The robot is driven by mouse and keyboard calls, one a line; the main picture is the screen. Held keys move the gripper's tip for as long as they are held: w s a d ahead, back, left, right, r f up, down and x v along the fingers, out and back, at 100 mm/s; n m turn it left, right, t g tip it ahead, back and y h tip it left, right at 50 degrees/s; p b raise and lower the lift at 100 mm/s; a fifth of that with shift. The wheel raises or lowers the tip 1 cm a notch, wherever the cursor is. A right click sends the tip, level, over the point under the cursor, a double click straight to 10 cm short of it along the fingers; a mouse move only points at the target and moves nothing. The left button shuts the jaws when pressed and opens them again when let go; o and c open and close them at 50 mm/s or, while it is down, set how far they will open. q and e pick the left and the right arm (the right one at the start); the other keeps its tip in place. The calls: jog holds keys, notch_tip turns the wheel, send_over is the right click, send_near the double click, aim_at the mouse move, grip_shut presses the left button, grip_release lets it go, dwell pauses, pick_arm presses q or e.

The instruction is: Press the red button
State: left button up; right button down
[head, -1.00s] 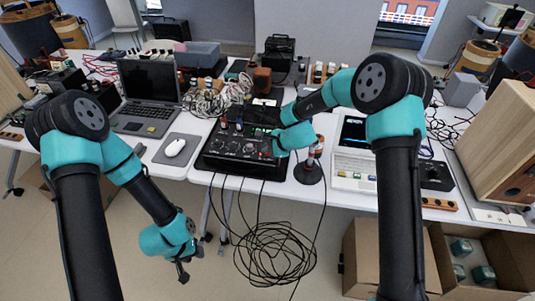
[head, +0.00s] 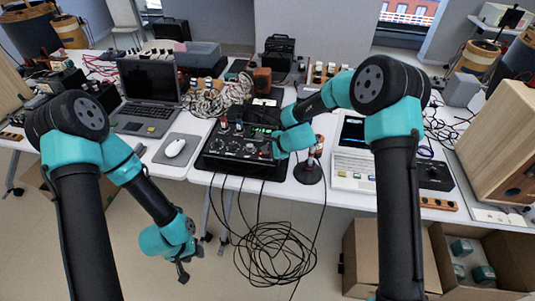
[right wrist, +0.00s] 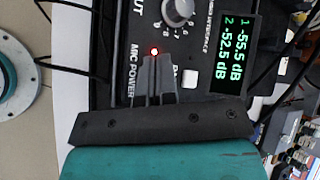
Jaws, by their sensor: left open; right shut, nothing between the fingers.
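The black audio box (head: 222,160) with knobs lies on the white table in the head view. In the right wrist view, a small glowing red spot (right wrist: 154,51) shows on its panel next to the "MIC POWER" lettering. I cannot tell whether it is a button or a light. My right gripper (right wrist: 154,62) is shut and empty, its fingertips just below the red spot in the picture; contact with the panel cannot be told. A pale square button (right wrist: 190,78) is right of the fingers. My left gripper (head: 183,270) hangs open and empty in front of the table.
A knob (right wrist: 178,10) and a green dB display (right wrist: 234,55) are close to the right fingertips. A microphone stand (head: 308,172) is right of the box, a mouse (head: 174,148) left. Black cables (head: 275,250) hang from the box to a coil on the floor.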

dwell(0.3)
jog(key=shift+r, duration=0.9)
jog(key=shift+r, duration=0.1)
jog(key=shift+r, duration=2.9)
